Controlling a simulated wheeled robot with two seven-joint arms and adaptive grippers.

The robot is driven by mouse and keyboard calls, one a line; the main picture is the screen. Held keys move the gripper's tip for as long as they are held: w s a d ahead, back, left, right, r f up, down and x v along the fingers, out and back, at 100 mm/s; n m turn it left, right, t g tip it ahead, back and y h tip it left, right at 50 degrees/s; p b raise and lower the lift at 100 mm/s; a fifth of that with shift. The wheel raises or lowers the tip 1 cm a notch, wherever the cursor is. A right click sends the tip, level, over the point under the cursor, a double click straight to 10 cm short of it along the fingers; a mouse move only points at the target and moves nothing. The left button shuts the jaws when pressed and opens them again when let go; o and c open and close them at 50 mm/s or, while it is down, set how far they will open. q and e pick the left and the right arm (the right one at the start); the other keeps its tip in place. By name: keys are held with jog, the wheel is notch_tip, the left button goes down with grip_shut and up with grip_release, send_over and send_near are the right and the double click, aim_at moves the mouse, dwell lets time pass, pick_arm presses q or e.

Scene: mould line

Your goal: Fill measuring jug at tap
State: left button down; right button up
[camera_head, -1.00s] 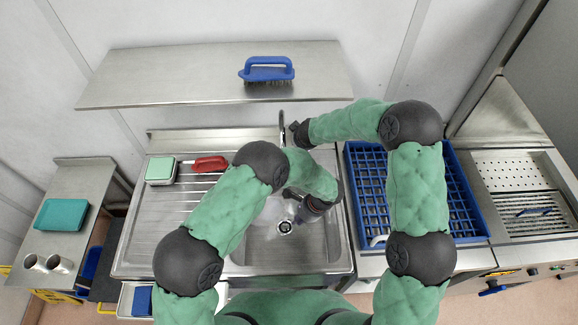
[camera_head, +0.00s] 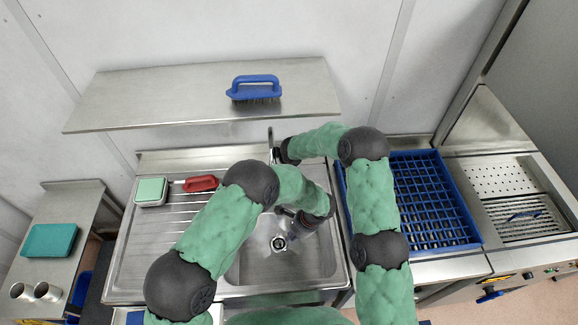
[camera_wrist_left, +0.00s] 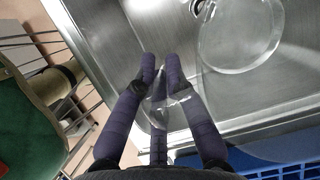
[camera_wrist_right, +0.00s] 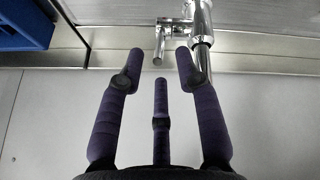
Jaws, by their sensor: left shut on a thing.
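The clear measuring jug shows in the left wrist view, its round rim (camera_wrist_left: 240,68) at the upper right and its handle (camera_wrist_left: 168,98) between my fingers. My left gripper (camera_wrist_left: 160,65) is shut on the handle. In the head view that gripper (camera_head: 300,222) is over the sink basin (camera_head: 300,262), and the jug is hard to make out there. The tap (camera_head: 271,142) stands at the back of the sink. My right gripper (camera_wrist_right: 158,55) is open and empty, with the tap's lever (camera_wrist_right: 162,55) ahead between its fingertips and the spout pipe (camera_wrist_right: 201,30) to the right.
A blue rack (camera_head: 425,205) lies right of the sink. A sponge box (camera_head: 151,191) and a red brush (camera_head: 201,183) sit on the drainboard at left. A shelf (camera_head: 150,95) with a blue brush (camera_head: 254,88) hangs above.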

jog(key=shift+x, duration=2.45)
